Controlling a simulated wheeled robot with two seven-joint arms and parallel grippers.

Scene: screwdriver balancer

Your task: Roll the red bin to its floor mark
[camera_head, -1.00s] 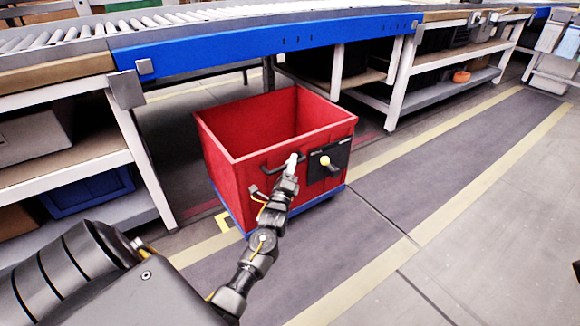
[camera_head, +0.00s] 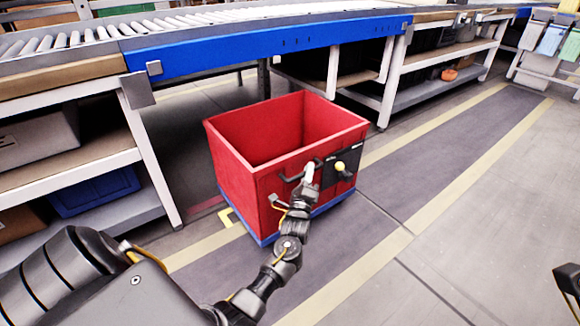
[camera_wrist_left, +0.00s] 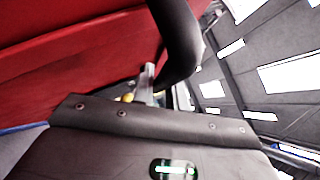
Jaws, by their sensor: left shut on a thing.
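The red bin (camera_head: 237,187) stands upright on a blue wheeled base (camera_head: 268,240) in the middle of the head view, below the conveyor. My left gripper (camera_head: 309,173) is at its near side, shut on the dark bar handle (camera_head: 291,179). In the left wrist view the handle (camera_wrist_left: 178,38) runs close to the gripper, with the bin's red wall (camera_wrist_left: 75,50) behind it.
The roller conveyor with its blue side rail (camera_head: 260,47) runs behind the bin. A shelf rack (camera_head: 150,150) stands close on the left, another (camera_head: 440,90) at the back right. The grey lane between yellow stripes (camera_head: 430,180) is clear to the right.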

